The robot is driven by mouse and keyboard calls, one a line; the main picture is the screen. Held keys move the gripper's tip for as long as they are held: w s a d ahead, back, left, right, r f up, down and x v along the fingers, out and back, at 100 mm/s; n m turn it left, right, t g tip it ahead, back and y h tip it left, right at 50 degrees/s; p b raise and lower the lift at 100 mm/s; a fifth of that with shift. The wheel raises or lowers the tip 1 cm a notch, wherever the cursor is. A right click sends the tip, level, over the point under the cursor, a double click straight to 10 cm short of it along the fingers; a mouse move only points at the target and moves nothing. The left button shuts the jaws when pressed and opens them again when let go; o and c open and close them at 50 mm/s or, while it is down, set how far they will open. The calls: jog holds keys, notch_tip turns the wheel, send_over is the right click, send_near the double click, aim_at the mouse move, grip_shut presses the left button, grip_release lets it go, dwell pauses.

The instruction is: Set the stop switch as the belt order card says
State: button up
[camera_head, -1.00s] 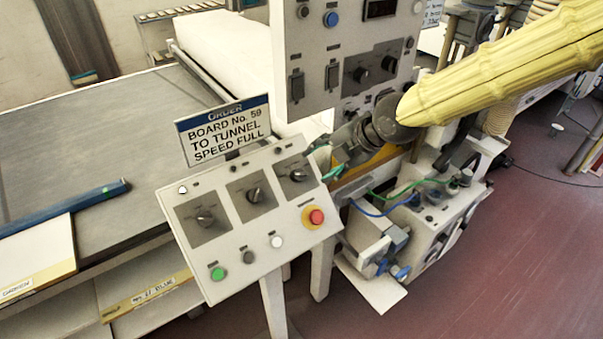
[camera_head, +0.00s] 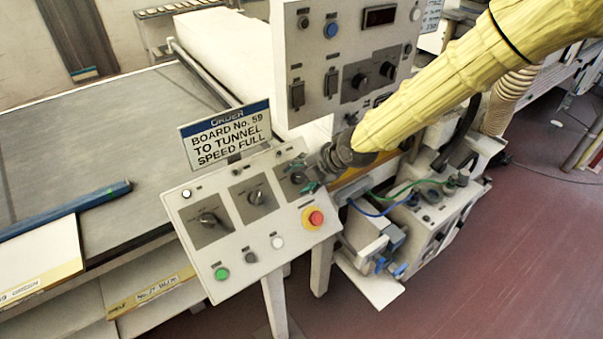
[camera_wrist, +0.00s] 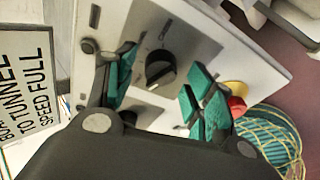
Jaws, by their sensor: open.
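The order card (camera_head: 226,137) reads "ORDER, BOARD No. 59 TO TUNNEL SPEED FULL"; part of it shows in the wrist view (camera_wrist: 24,85). Below it is a sloped panel (camera_head: 240,236) with three rotary switches: left (camera_head: 210,219), middle (camera_head: 257,197) and right. Their labels are too small to read, so I cannot tell which is the stop switch. My gripper (camera_head: 305,178) is at the right switch, which it partly hides. In the wrist view, a black knob (camera_wrist: 160,70) shows between and beyond my open teal fingertips (camera_wrist: 163,88). Contact cannot be told.
A red button on a yellow base (camera_head: 314,218) sits just below my gripper. Green (camera_head: 221,273), dark (camera_head: 250,257) and white (camera_head: 277,242) buttons line the panel's lower edge. An upright control box (camera_head: 340,60) stands close behind. A belt table (camera_head: 100,140) lies left.

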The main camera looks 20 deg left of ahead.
jog(key=shift+a+f, duration=0.2)
jog(key=shift+f, duration=0.05)
jog(key=c, duration=1)
